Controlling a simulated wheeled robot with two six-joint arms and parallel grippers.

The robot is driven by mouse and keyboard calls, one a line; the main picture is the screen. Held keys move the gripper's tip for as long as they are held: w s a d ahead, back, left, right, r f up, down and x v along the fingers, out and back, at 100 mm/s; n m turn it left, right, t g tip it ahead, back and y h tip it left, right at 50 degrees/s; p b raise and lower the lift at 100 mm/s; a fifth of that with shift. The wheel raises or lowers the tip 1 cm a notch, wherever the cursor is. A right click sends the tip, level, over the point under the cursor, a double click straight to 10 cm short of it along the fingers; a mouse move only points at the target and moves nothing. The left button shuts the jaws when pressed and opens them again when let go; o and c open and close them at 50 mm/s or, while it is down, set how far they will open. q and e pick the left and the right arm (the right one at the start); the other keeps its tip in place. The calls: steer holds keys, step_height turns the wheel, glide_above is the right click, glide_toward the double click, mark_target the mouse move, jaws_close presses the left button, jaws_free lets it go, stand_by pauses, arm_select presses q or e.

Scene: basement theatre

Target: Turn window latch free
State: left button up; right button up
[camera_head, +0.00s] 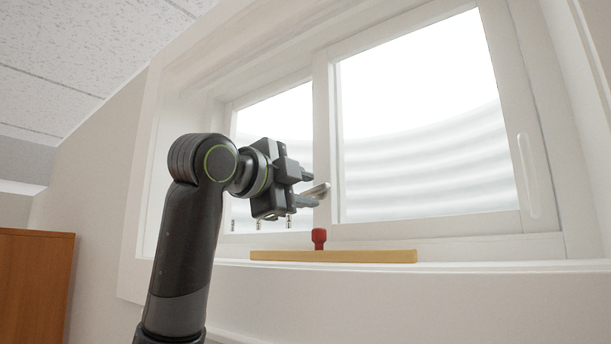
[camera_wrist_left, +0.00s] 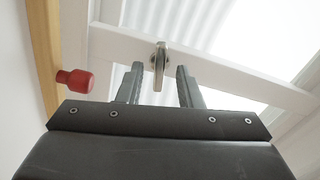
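The window latch (camera_head: 320,189) is a small silver handle on the white upright between the two window panes. In the left wrist view the latch (camera_wrist_left: 159,62) lies between my fingertips, with a gap visible on both sides. My left gripper (camera_head: 310,188) is open and reaches in from the left at the latch; its fingers partly hide the latch in the head view. In the left wrist view both fingers of the gripper (camera_wrist_left: 159,72) are spread apart. How deep the latch sits between them is hard to tell. My right gripper is not in view.
A yellow wooden bar (camera_head: 375,256) lies on the white sill (camera_head: 480,266) below the latch. A red knob (camera_head: 319,237) stands on it, close under my gripper. The white window frame (camera_head: 520,100) surrounds the panes. A brown wooden piece (camera_head: 35,285) stands at lower left.

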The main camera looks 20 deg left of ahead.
arm_select(q)
steer(key=shift+w+d, duration=0.2)
steer(key=shift+w, duration=0.2)
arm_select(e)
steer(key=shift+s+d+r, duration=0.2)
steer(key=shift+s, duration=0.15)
arm_select(q)
steer(key=shift+c, duration=0.2)
steer(key=shift+a, duration=0.1)
jaws_close()
steer(key=shift+m, duration=1.3)
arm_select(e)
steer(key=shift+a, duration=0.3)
